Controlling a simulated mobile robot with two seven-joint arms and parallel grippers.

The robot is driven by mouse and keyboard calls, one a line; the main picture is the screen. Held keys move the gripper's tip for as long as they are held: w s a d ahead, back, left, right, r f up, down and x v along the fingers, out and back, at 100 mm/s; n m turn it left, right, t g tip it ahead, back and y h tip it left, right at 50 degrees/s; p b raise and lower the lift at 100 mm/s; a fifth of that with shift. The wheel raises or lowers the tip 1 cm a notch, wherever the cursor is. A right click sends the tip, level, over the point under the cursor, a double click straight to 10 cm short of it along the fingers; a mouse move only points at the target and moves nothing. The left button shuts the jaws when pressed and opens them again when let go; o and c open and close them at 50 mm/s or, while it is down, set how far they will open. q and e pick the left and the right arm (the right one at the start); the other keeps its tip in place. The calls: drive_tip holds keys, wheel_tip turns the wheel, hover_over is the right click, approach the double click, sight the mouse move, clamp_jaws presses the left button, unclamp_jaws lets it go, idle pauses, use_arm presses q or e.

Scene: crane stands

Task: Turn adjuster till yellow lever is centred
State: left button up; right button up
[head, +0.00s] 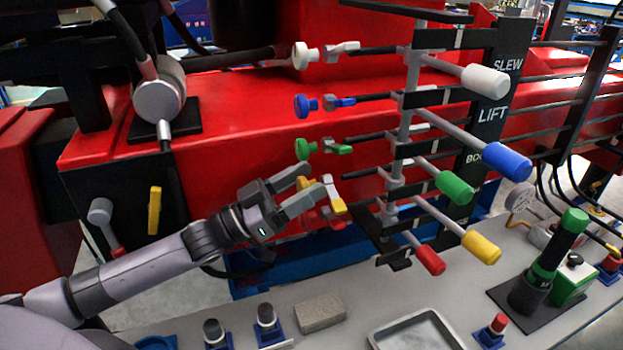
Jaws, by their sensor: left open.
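The yellow lever (481,247) extends toward the front right from the upright lever rack, low down between the green and red levers. The yellow adjuster (304,184) is a small round knob on the left side of the rack, mostly hidden by my fingers. A yellow-tipped piece (338,206) shows just to its right. My left gripper (315,181) is open, with its fingers around or beside the yellow adjuster. I cannot tell whether they touch it. My right gripper is not in view.
White (304,56), blue (305,105) and green (305,148) adjusters sit above. A red adjuster (309,221) is close below my fingers. White, blue, green and red lever handles crowd the right. A grey bench with a tray (376,338) and a block (320,313) lies in front.

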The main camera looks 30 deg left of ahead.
use_arm(q)
drive_tip(key=shift+x, duration=0.95)
drive_tip(key=shift+f, duration=0.1)
drive_tip(key=c, duration=1)
